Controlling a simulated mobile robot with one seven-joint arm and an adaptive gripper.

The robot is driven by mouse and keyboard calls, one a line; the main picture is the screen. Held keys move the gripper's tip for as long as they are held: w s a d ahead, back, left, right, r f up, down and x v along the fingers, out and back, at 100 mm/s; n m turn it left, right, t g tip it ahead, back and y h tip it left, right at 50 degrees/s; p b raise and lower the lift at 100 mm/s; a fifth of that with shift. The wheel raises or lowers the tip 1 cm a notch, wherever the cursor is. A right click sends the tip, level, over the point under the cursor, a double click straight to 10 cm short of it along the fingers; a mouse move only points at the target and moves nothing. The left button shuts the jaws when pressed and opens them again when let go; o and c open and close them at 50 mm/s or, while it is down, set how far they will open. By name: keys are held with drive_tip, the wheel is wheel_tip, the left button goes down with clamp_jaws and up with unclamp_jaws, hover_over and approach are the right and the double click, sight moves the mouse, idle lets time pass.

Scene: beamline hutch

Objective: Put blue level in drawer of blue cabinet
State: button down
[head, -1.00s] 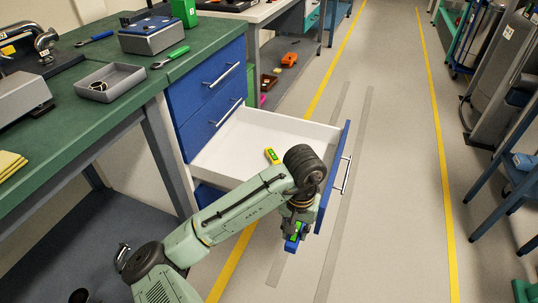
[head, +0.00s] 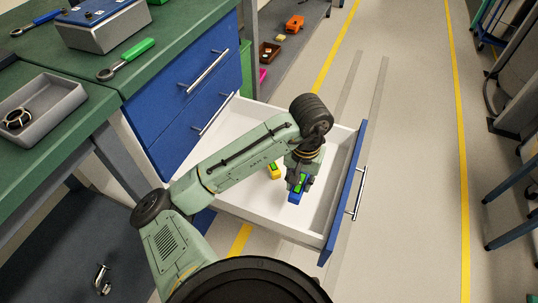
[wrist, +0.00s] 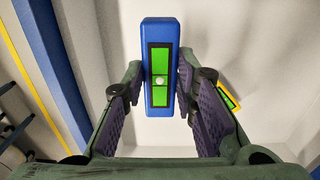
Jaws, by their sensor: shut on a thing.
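The blue level (wrist: 159,30), a blue bar with a green face, is between my gripper's fingers in the wrist view. It also shows in the head view (head: 296,197). My gripper (head: 301,180) is shut on it and points down over the open drawer (head: 230,195) of the blue cabinet (head: 180,122). The drawer is white inside with a blue front. From these views I cannot tell whether the level touches the drawer floor. A yellow level with a green face (head: 274,171) lies in the drawer; it shows beside my right finger in the wrist view (wrist: 229,97).
The drawer's blue front with a bar handle (head: 359,193) stands to the right of my gripper. The floor right of the drawer is clear.

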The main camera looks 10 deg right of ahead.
wheel_tip(320, 180, down, 10)
drive_tip(key=shift+w+r+b, duration=0.1)
drive_tip(key=shift+b, duration=0.7)
drive_tip(key=shift+f, duration=0.3)
drive_tip(key=c, duration=1.3)
unclamp_jaws()
wheel_tip(320, 180, up, 12)
drive_tip(key=shift+r+p, duration=0.25)
drive_tip(key=shift+p, duration=0.85)
